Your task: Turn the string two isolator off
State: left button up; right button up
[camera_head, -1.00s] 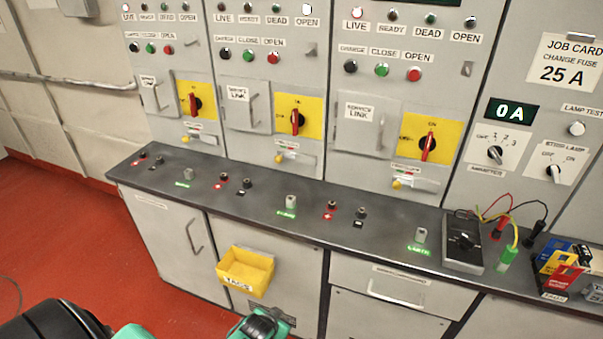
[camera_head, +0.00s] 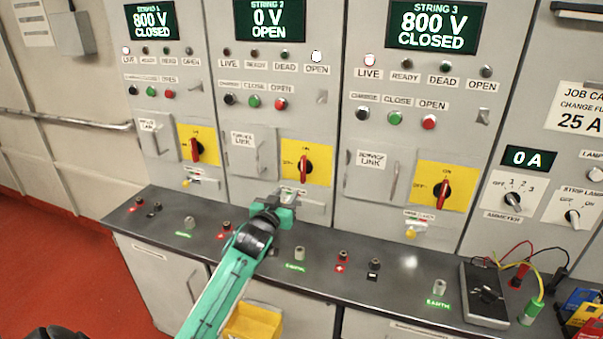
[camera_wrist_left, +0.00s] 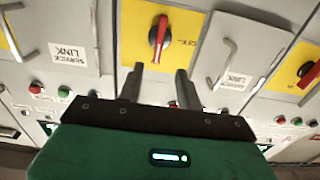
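The string two isolator is a red rotary handle (camera_head: 304,168) on a yellow plate (camera_head: 321,150), below the display reading "STRING 2 0 V OPEN" (camera_head: 267,19). Its handle stands upright, towards the ON mark at the top; OFF is marked at its left. My left gripper (camera_head: 288,205) is in front of the panel just below this plate, apart from the handle. In the left wrist view, which looks upside down, the two dark fingers (camera_wrist_left: 157,85) are spread with nothing between them. The red handle (camera_wrist_left: 158,35) shows beyond their tips. My right gripper is not in view.
Similar isolators for string one (camera_head: 196,149) and string three (camera_head: 441,190) stand on either side. A service link door (camera_head: 241,152) with a handle is left of the string two plate. Below is a dark bench (camera_head: 408,262) with terminals and a meter (camera_head: 484,296).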

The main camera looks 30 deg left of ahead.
aim_at(302, 172)
pick_arm(q)
jog(key=p+x, duration=0.3)
jog(key=x, duration=0.8)
jog(key=shift+w+r, duration=0.2)
jog(key=shift+w, duration=0.2)
jog(key=shift+w+a+f+p, duration=0.15)
jog(key=shift+w+p, duration=0.15)
jog(key=shift+w, duration=0.55)
grip_shut()
